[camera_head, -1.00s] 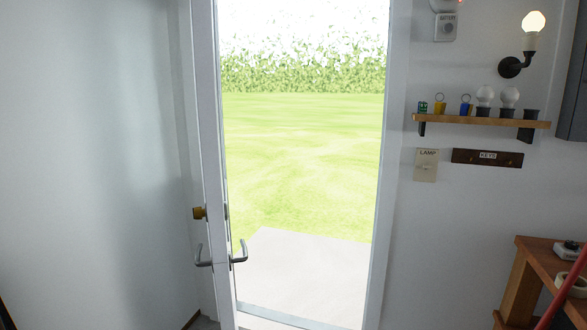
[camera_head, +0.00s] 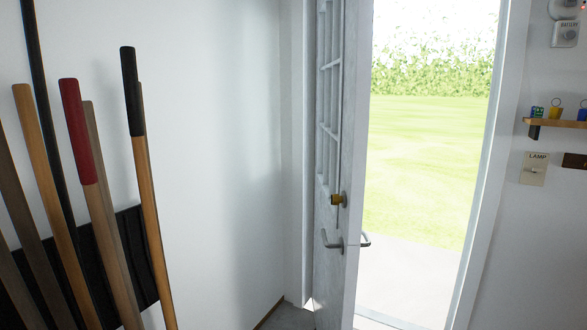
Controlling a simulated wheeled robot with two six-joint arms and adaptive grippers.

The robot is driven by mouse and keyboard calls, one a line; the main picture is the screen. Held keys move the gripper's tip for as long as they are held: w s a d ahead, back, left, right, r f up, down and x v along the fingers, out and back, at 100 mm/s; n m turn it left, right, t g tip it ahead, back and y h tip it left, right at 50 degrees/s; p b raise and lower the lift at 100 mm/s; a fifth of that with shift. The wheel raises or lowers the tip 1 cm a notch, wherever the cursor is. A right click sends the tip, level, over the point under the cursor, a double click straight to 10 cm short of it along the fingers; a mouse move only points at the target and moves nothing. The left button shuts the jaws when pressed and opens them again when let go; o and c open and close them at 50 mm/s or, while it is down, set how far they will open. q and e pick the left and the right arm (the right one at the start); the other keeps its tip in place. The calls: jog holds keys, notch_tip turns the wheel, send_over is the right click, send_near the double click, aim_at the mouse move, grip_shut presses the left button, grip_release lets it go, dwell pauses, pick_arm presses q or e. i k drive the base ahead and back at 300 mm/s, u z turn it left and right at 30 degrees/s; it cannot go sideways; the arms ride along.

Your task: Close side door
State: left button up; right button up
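The side door (camera_head: 351,120) is white with small window panes in its upper part. It stands open, swung inward and seen nearly edge-on, with grass and a hedge showing through the doorway to its right. A brass lock knob (camera_head: 337,199) sits on its near face. Below it is a silver lever handle (camera_head: 332,241), and part of another lever (camera_head: 365,240) shows at the door's other side. Neither of my grippers is in view.
Several long-handled tools (camera_head: 148,200) lean in a black rack (camera_head: 135,245) along the left wall. The doorframe (camera_head: 487,190) stands right of the opening. A small shelf (camera_head: 543,122) and a lamp switch (camera_head: 534,168) are on the right wall.

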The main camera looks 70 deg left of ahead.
aim_at(344, 28)
jog(key=k, duration=0.75)
jog(key=u, duration=1.9)
jog(key=i, duration=0.5)
jog(key=u, duration=0.05)
jog(key=k, duration=0.55)
jog(key=z, duration=0.6)
jog(key=i, duration=1.4)
jog(key=z, duration=0.55)
